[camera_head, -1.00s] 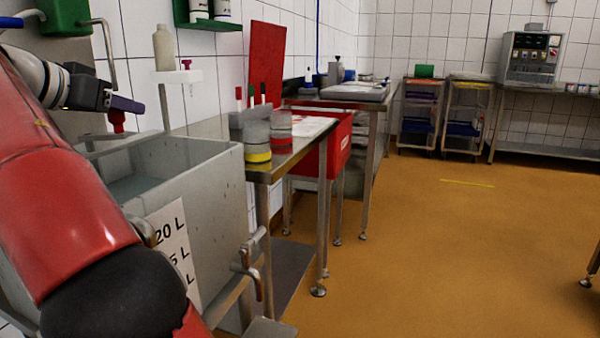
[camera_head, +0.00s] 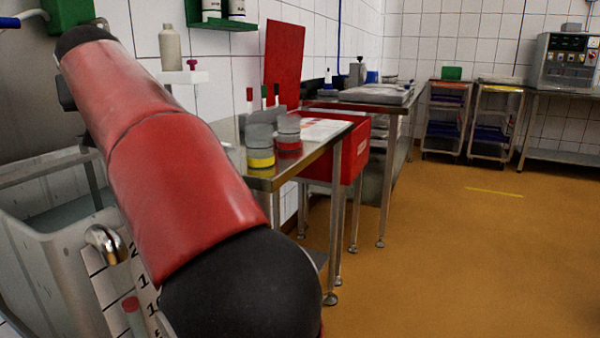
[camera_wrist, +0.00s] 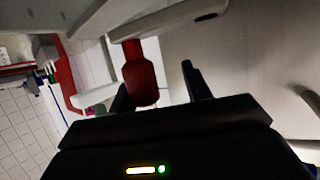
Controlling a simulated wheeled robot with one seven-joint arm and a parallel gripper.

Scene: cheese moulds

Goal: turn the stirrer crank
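The red crank handle (camera_wrist: 140,75) hangs below a pale grey bar (camera_wrist: 165,20) in the wrist view. My gripper (camera_wrist: 157,88) is open, with its dark fingers apart. The handle shows in the gap between them, closer to the left finger; I cannot tell whether it touches. In the head view my red arm hides the gripper and the crank handle. The grey vat (camera_head: 45,265) stands at the lower left, partly behind my arm, with liquid visible inside.
A steel table (camera_head: 262,180) with yellow-banded and red-banded cups stands right of my arm. A red crate (camera_head: 345,155) is beyond it. A green dispenser (camera_head: 68,15) is on the wall at upper left. The orange floor (camera_head: 450,250) at right is clear.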

